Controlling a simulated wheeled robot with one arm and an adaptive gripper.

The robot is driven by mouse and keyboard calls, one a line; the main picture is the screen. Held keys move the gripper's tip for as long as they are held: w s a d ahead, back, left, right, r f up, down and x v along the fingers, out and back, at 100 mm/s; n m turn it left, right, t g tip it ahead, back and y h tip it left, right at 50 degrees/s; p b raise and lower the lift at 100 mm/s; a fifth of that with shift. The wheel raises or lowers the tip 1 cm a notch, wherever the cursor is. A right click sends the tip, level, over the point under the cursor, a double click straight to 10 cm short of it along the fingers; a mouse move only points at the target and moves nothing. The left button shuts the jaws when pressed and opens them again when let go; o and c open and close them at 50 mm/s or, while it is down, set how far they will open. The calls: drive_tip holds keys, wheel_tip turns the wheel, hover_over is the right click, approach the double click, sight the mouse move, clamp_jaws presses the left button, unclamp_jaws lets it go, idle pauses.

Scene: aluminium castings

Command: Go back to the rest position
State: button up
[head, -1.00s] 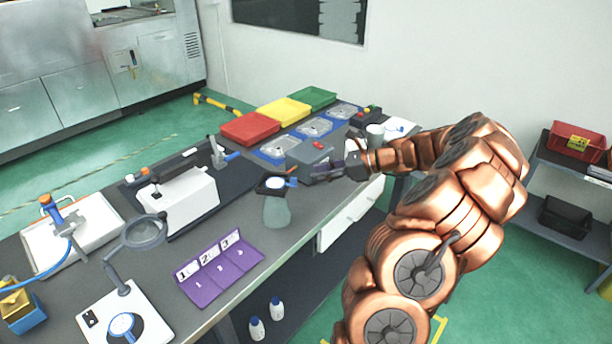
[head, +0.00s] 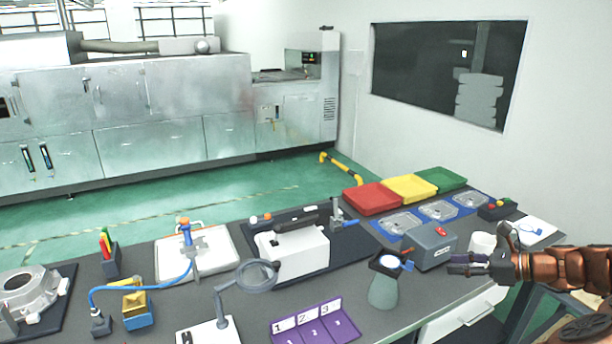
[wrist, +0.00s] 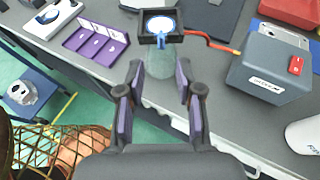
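My gripper (head: 462,264) is at the right in the head view, over the front right part of the bench. In the wrist view my gripper (wrist: 159,85) has its two fingers spread apart with nothing held between them. Beyond the fingertips is a translucent grey-green stand (head: 384,292) with a black square top and a white disc. The stand also shows in the wrist view (wrist: 160,62), partly framed by the fingers. I cannot tell the exact gap between the gripper and the stand.
A grey box with a red button (head: 431,246) and a white cup (head: 482,244) are close to my gripper. A purple numbered tray (head: 315,325), a magnifier (head: 257,275) and a white machine (head: 291,250) stand further left. Red (head: 373,197), yellow and green trays line the back.

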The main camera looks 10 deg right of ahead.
drive_tip(key=s+a+r+n+g, duration=0.1)
drive_tip(key=s+a+n+g, duration=0.3)
drive_tip(key=a, duration=0.6)
drive_tip(key=a+r+n+g, duration=0.2)
drive_tip(key=a+n, duration=0.3)
drive_tip(key=a, duration=0.4)
drive_tip(key=s+a+r+n+g, duration=0.1)
drive_tip(key=s+a+n+g, duration=0.3)
drive_tip(key=a, duration=0.6)
drive_tip(key=s+a+f+n+g+h, duration=0.1)
drive_tip(key=s+a+n+g+h, duration=0.1)
drive_tip(key=s+a+n+h, duration=0.5)
drive_tip(key=s+d+f+n+h, duration=0.1)
drive_tip(key=s+d+n, duration=0.1)
drive_tip(key=s, duration=0.5)
drive_tip(key=s+d+f+n+h, duration=0.1)
drive_tip(key=s+d+f+n, duration=0.1)
drive_tip(key=s+n, duration=0.3)
drive_tip(key=s, duration=0.2)
drive_tip(key=shift+s+d+n, duration=0.25)
drive_tip(key=shift+s+n, duration=0.05)
drive_tip(key=shift+s, duration=0.05)
